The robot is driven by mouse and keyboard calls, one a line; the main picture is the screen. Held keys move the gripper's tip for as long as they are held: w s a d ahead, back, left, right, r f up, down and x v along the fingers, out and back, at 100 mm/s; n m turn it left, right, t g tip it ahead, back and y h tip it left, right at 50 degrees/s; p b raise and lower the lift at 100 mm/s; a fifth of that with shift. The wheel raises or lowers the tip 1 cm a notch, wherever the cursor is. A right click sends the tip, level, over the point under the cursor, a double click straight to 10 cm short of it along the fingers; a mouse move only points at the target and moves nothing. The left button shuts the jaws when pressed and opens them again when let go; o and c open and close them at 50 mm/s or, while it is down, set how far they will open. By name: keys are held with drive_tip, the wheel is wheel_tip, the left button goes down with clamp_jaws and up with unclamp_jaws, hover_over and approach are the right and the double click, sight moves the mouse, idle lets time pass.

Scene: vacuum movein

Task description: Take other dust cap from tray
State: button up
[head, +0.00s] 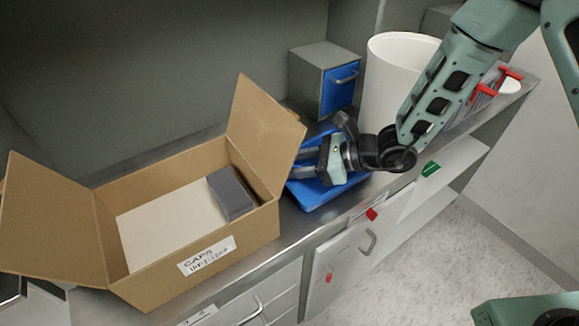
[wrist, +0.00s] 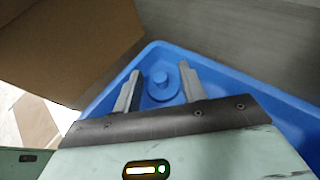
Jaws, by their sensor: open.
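The blue tray (head: 315,195) sits on the counter just right of the open cardboard box, partly hidden by my arm in the head view. In the wrist view the tray (wrist: 265,108) fills the middle and right. A blue dust cap (wrist: 160,82) with a round knob lies inside it. My gripper (head: 298,172) is low over the tray. In the wrist view my gripper (wrist: 158,82) is open, with one finger on each side of the cap. I cannot tell whether the fingers touch it. The cap is hidden in the head view.
The open cardboard box (head: 215,262), labelled "CAPS", holds a grey block (head: 231,193); its raised flap (head: 262,135) stands close to my gripper. A small cabinet with a blue drawer (head: 340,88) and a white bin (head: 385,75) stand behind the tray.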

clamp_jaws()
drive_tip(key=shift+r, duration=0.1)
